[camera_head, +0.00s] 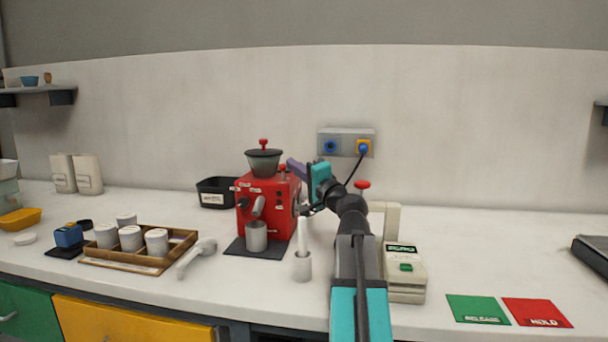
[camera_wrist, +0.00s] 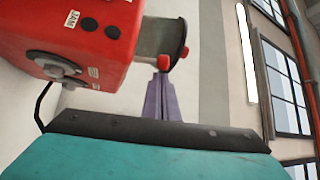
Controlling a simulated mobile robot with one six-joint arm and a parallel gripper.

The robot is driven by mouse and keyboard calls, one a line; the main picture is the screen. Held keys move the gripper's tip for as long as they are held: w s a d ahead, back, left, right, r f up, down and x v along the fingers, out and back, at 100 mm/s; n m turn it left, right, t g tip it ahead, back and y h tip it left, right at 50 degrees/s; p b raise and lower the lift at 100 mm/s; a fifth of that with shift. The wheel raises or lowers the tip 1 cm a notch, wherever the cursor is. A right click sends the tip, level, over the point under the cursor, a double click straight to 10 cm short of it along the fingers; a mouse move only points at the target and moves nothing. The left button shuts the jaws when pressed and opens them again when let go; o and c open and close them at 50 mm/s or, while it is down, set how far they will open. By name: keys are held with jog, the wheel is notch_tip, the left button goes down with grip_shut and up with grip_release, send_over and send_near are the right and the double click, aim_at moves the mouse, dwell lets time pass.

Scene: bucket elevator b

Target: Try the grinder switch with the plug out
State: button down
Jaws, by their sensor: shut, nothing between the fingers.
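The red grinder (camera_head: 268,208) stands on a dark mat, with a dark hopper (camera_head: 263,163) on top. It fills the upper left of the wrist view (camera_wrist: 85,40), with dark round controls and small labels. A small red knob (camera_wrist: 163,62) shows right at my fingertips there; I cannot tell whether they touch. My gripper (camera_head: 291,164) is shut and empty at the grinder's upper right; its purple fingers (camera_wrist: 164,80) are together.
A wooden tray (camera_head: 120,265) with white cups lies left. A metal cup (camera_head: 256,236) is at the grinder's front. A white holder (camera_head: 302,266) and a pale device (camera_head: 405,280) flank my arm. Green RELEASE (camera_head: 477,309) and red HOLD (camera_head: 537,312) cards lie right.

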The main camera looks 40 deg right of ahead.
jog(key=s+a+r+b, duration=0.3)
jog(key=s+a+r, duration=0.2)
jog(key=s, duration=0.8)
jog(key=a, duration=0.3)
jog(key=shift+s+a+b, duration=0.25)
jog(key=shift+a+b, duration=0.05)
jog(key=shift+b, duration=0.1)
dwell(0.8)
jog(key=shift+r, duration=0.15)
dwell(0.5)
